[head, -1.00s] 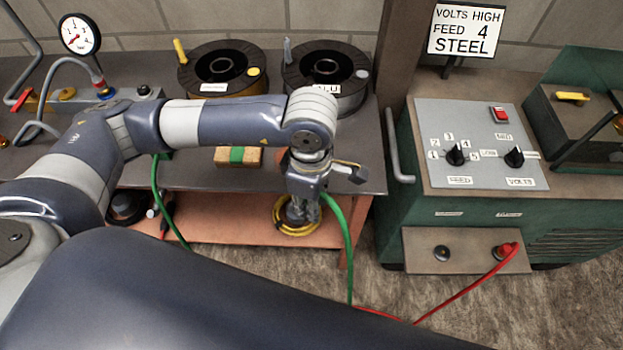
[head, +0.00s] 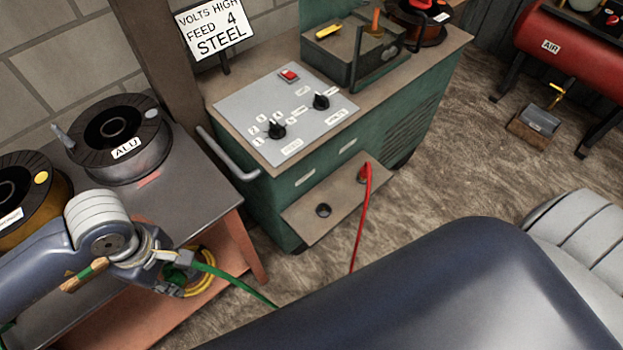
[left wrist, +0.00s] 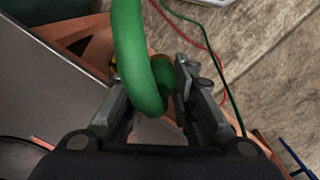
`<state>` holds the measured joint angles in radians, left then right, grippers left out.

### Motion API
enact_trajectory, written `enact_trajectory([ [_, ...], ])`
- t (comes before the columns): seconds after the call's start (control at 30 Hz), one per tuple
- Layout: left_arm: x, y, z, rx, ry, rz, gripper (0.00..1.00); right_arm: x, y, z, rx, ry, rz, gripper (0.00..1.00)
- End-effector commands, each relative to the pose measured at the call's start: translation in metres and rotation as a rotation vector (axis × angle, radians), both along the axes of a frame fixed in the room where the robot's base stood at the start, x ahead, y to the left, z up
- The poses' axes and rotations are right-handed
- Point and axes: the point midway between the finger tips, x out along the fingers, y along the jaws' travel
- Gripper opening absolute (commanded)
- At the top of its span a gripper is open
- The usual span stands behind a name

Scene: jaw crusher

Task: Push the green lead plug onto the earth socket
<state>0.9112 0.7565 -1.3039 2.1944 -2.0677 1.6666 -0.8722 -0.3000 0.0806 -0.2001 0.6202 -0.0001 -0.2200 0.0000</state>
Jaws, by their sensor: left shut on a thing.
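My left gripper (head: 172,278) is at the lower left of the head view, beside the workbench's right end. It is shut on the green lead plug, which is mostly hidden by the fingers. The green lead (head: 235,284) runs from it down to the right. In the left wrist view the thick green lead (left wrist: 140,55) loops between the two fingers. An empty dark socket (head: 323,210), apparently the earth socket, is on the sloped lower panel of the green welder, right of and apart from the gripper. A red plug (head: 364,173) sits in the other socket. My right gripper is not in view.
The green welder (head: 390,135) has a grey control panel (head: 285,115) and a side handle (head: 227,155). The workbench (head: 195,190) with wire spools (head: 120,140) stands left. A red lead (head: 361,220) hangs before the welder. Open floor (head: 460,165) lies right.

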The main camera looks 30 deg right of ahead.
Motion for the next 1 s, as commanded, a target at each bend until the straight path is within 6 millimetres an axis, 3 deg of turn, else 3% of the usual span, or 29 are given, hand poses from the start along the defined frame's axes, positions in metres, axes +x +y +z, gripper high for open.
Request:
enact_trajectory([
  [0.3, -0.012, 0.036, -0.027, 0.001, -0.001, -0.611, 0.03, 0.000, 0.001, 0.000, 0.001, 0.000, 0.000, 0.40],
  [0.5, -0.017, 0.048, -0.035, 0.002, -0.004, -0.850, 0.03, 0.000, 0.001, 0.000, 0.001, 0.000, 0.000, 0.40],
  [0.9, -0.019, 0.052, -0.037, 0.003, -0.005, -0.924, 0.03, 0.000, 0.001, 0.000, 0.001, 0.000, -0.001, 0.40],
  [1.0, -0.019, 0.052, -0.037, 0.003, -0.005, -0.923, 0.03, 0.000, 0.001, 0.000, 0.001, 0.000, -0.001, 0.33],
])
